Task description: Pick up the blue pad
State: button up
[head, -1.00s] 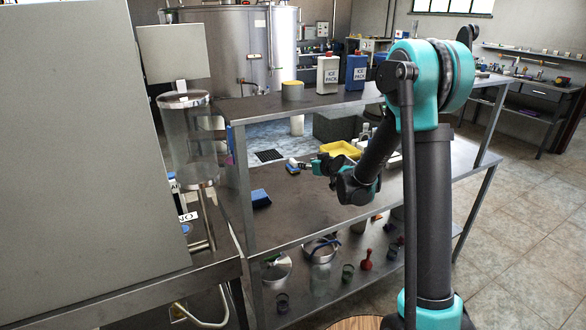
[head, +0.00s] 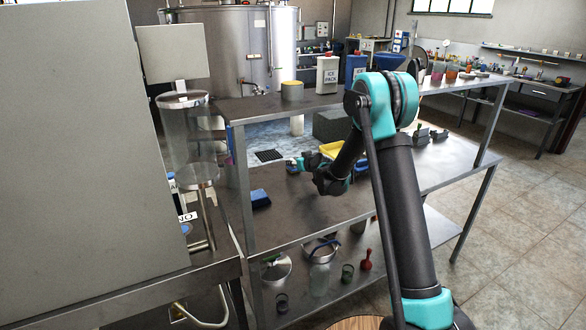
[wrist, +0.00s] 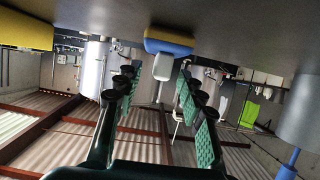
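A dark blue pad (head: 260,199) lies on the middle shelf of the steel table, near its left end in the head view. My gripper (head: 298,163) is over the same shelf, farther back and to the right of the pad, small and partly hidden. In the wrist view my gripper (wrist: 157,80) is open, its green-padded fingers apart with nothing held.
The wrist view is upside down. A yellow tray (head: 334,149) stands right of my gripper, partly behind my arm. A clear cylinder (head: 187,140) stands at left. The shelf around the pad is clear.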

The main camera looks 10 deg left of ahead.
jog(key=shift+x, duration=1.1)
jog(key=shift+c, duration=0.5)
grip_shut()
jog(key=shift+r, duration=0.2)
jog(key=shift+r, duration=0.25)
notch_tip(320, 180, up, 3)
jog(key=shift+s+d+f, duration=0.1)
jog(key=shift+s, duration=0.1)
jog(key=s+d, duration=0.3)
jog(key=s, duration=0.2)
jog(key=s+d, duration=0.3)
jog(key=s, duration=0.1)
jog(key=s+d, duration=0.3)
jog(key=s, duration=0.2)
jog(key=shift+s+d, duration=0.35)
